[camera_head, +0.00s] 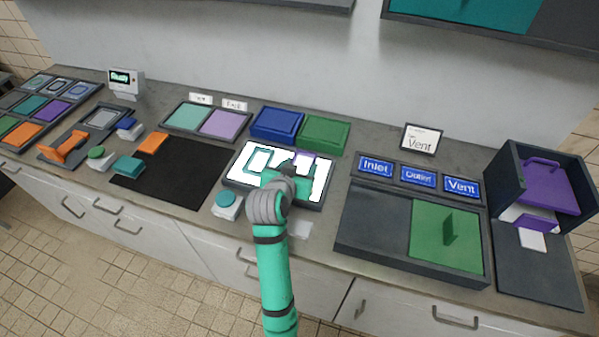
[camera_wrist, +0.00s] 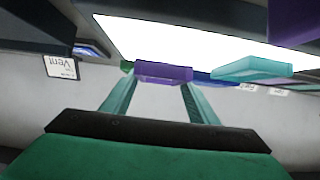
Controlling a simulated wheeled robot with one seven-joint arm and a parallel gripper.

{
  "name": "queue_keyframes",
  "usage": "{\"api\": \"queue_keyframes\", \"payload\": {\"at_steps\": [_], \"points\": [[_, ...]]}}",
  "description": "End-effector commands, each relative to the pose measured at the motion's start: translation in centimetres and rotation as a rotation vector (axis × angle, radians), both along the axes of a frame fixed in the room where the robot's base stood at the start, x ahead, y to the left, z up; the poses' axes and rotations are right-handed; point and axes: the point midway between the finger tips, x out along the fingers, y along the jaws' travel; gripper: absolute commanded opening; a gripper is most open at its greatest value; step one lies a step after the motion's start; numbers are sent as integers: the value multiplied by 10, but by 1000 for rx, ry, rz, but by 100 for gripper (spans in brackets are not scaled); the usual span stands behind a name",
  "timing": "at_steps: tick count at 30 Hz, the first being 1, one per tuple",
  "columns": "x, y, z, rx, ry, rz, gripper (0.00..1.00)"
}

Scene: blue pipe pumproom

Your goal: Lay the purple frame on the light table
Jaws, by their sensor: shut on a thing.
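The light table (camera_head: 238,172) is a glowing white panel in a dark surround at the middle of the counter. It also shows in the wrist view as a bright white surface (camera_wrist: 200,42). My gripper (camera_head: 292,170) is low over it, with its teal fingers shut on a purple piece (camera_wrist: 163,72), which I take as the purple frame. Its purple also shows just behind my gripper in the head view (camera_head: 306,156). My gripper hides part of it, and I cannot tell whether it touches the panel. A teal frame (camera_head: 262,160) lies on the panel's left part.
Blue (camera_head: 277,123) and green (camera_head: 325,132) trays stand behind the light table. A black mat (camera_head: 175,175) is to the left, and a tray with a green half (camera_head: 430,235) is to the right. A dark bin (camera_head: 510,180) with purple pieces stands far right.

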Motion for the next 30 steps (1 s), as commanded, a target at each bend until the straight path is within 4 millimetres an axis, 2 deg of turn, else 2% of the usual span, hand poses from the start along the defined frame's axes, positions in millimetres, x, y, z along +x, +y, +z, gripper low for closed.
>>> {"api": "queue_keyframes", "payload": {"at_steps": [1,5,18,19,21,30], "points": [[-2,1,-11,-1,7,1,31],[-1,1,-23,-1,4,2,31],[-1,1,-28,-1,1,2,31],[-1,1,-27,0,1,1,61],[-1,1,-27,0,1,1,73],[-1,1,-26,0,1,1,73]]}}
